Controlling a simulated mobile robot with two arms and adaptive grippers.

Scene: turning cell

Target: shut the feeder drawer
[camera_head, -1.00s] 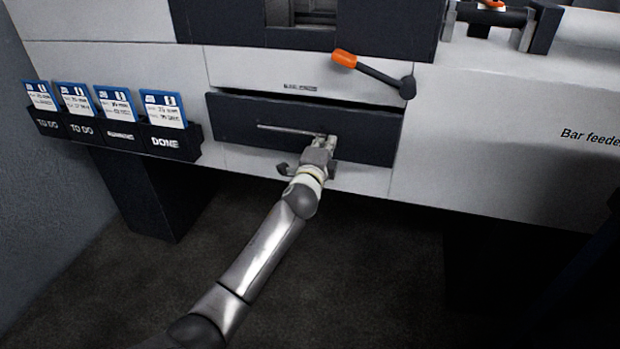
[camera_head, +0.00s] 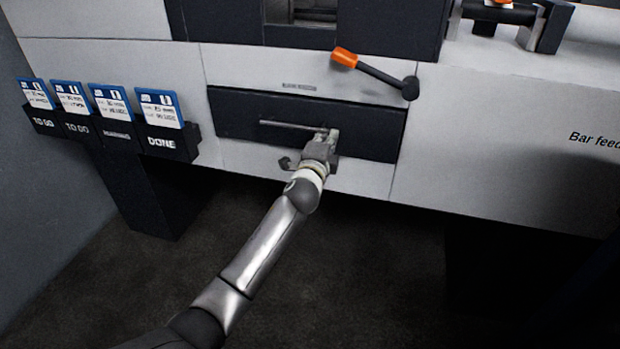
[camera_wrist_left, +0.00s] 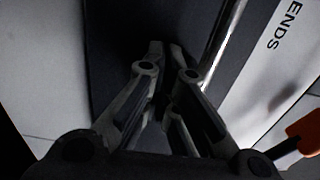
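The feeder drawer (camera_head: 240,112) has a wide dark front set in the pale machine body, with a thin metal bar handle (camera_head: 285,124) across it. Its front looks flush or nearly flush, with no clear gap along the top edge. My left gripper (camera_head: 331,134) is at the right part of the handle, against or very close to the drawer front. In the left wrist view, the gripper (camera_wrist_left: 166,47) has its fingertips almost together, pointing at the dark front (camera_wrist_left: 118,45). The handle bar (camera_wrist_left: 226,45) runs beside the fingers, not visibly between them. My right gripper is out of view.
An orange-tipped lever (camera_head: 375,73) juts out above the drawer at the right. Several card holders (camera_head: 165,143) with blue-edged cards hang at the left. The bar feeder housing (camera_head: 510,130) is at the right. The floor below is clear.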

